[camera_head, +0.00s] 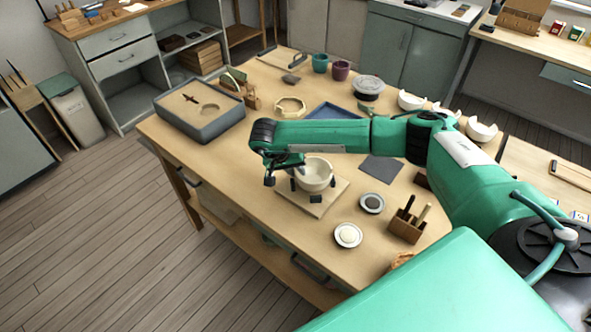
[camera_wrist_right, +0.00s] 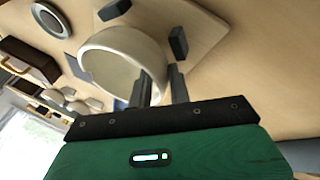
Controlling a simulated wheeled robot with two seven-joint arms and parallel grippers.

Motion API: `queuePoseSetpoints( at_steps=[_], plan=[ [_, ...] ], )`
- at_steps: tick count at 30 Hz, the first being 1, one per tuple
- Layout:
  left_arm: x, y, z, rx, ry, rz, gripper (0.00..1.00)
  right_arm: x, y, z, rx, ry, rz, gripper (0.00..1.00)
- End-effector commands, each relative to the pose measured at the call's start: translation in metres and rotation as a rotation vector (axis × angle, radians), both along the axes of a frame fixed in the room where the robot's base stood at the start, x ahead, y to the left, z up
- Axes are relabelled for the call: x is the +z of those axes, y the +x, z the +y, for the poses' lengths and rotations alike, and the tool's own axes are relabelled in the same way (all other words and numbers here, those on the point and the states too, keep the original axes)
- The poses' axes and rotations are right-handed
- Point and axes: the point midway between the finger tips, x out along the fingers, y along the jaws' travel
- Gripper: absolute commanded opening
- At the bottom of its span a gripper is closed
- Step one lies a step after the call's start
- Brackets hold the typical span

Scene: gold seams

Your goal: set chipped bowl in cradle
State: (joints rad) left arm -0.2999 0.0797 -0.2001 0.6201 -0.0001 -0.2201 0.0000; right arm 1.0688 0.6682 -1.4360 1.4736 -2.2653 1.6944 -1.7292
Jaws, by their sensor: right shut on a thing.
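The cream bowl (camera_head: 318,175) is upright over the cradle, a pale square board (camera_head: 322,206) with small dark pads. My right gripper (camera_head: 297,172) is shut on the bowl's wall at its left side. In the right wrist view the two fingers (camera_wrist_right: 161,90) pinch the rim of the bowl (camera_wrist_right: 112,50), and dark pads of the cradle (camera_wrist_right: 208,30) stand close around it. I cannot tell whether the bowl's base touches the board. The chip is not clear to see. My left gripper is not in view.
A grey sand tray (camera_head: 203,127) stands at the table's left end. White bowl pieces (camera_head: 411,100) lie behind my arm. The table left of the cradle is clear.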

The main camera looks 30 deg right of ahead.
Motion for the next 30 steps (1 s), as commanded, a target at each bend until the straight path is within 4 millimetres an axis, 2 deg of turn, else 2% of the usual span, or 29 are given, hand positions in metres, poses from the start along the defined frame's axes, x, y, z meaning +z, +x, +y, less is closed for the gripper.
queuePoseSetpoints(
  at_steps=[9,27,28,30],
  plan=[
    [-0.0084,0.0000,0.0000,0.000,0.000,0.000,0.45,-0.0086,0.0004,-0.0001,-0.001,-0.001,-0.001,0.00],
    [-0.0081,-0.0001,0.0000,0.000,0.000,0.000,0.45,-0.0087,0.0000,0.0000,0.000,0.000,0.000,0.00],
    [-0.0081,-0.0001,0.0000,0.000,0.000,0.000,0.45,-0.0087,-0.0001,0.0000,0.000,0.000,0.000,0.21],
    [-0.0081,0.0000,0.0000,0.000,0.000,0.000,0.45,-0.0089,-0.0001,0.0002,0.000,0.000,0.000,0.35]
  ],
)
